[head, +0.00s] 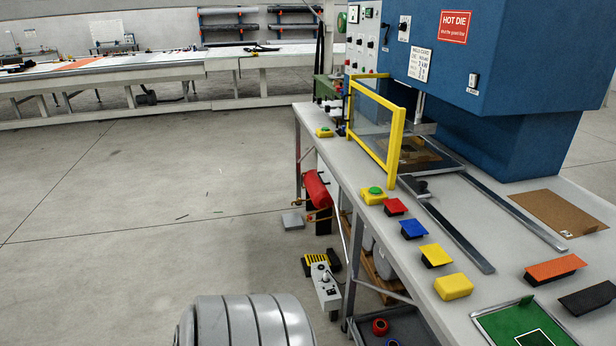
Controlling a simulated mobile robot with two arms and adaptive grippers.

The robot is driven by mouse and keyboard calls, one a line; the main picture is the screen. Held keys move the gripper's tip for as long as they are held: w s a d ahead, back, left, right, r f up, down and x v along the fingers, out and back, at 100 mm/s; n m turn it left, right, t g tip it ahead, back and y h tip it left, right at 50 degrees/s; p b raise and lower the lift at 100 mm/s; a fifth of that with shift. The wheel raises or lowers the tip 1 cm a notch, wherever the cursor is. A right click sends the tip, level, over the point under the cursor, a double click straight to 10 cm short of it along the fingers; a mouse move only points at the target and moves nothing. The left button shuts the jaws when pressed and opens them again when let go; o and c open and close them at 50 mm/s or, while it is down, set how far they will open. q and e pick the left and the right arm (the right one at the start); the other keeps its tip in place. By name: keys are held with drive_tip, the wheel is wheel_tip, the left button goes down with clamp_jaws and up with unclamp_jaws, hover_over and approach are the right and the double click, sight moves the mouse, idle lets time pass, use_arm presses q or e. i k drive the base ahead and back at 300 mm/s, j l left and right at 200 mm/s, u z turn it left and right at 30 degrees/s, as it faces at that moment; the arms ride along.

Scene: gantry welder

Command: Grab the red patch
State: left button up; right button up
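The red patch (396,206) is a small flat piece on the grey worktable, near its front edge. It lies just right of a yellow box with a green button (373,195), and a blue patch (414,229) is beside it on the nearer side.
A yellow patch (436,255), a yellow block (454,287), an orange patch (553,267) and a black patch (588,299) lie nearer. A yellow-framed clear guard (394,135) and metal rails (458,236) stand behind. Open floor (150,215) extends left of the worktable (505,245).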

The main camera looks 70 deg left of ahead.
sight(395, 205)
drive_tip(key=u, duration=1.75)
drive_tip(key=i+j+z, duration=0.15)
drive_tip(key=z, duration=0.3)
drive_tip(key=i+j+z, duration=0.1)
drive_tip(key=j+z, duration=0.15)
drive_tip(key=z, duration=0.2)
drive_tip(key=j+z, duration=0.25)
drive_tip(key=z, duration=0.2)
drive_tip(key=j+z, duration=0.3)
drive_tip(key=j, duration=1.1)
drive_tip(key=j+z, duration=0.3)
drive_tip(key=j, duration=1.15)
